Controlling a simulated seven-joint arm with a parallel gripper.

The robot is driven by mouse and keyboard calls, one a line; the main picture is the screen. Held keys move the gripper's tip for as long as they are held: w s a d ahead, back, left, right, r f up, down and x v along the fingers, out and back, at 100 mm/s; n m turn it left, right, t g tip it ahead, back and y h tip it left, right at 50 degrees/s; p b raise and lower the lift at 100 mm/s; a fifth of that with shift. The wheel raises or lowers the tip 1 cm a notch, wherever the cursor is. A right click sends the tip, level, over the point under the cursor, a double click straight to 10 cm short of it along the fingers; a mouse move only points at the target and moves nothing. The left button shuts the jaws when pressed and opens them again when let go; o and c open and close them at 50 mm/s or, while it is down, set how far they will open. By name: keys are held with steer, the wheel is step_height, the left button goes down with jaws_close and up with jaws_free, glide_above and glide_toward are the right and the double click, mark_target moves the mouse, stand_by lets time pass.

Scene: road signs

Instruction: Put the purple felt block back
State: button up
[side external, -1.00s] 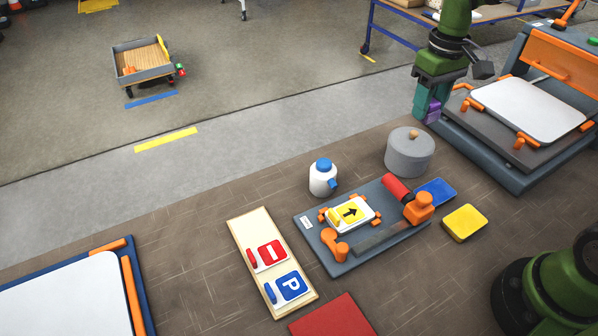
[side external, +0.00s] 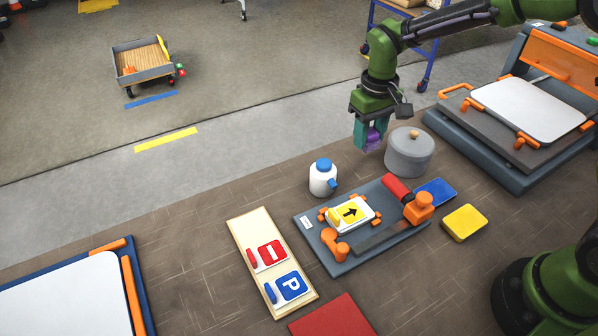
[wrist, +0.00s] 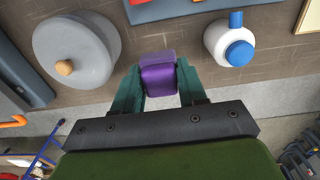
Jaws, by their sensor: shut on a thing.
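The purple felt block (side external: 373,138) is held between the teal fingers of my gripper (side external: 369,136). In the wrist view the block (wrist: 159,74) sits between both fingertips of my gripper (wrist: 158,82), which is shut on it. My gripper is in the air, left of and a little behind the grey round pot with a wooden knob (side external: 409,153), and behind the white bottle with the blue cap (side external: 322,178). In the wrist view the pot (wrist: 76,45) is left of the block and the bottle (wrist: 230,42) is right of it.
A grey fixture board (side external: 345,262) holds a yellow arrow sign (side external: 350,212). Blue (side external: 436,191), yellow (side external: 464,222) and red (side external: 333,318) pads lie around it. A wooden board (side external: 247,222) carries two signs. A press with a white plate (side external: 528,108) stands at right.

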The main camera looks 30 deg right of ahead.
mark_target(362, 176)
step_height(362, 176, down, 9)
steer(key=shift+r, duration=0.1)
stand_by(0.3)
steer(key=o, duration=0.9)
steer(key=shift+o, duration=0.2)
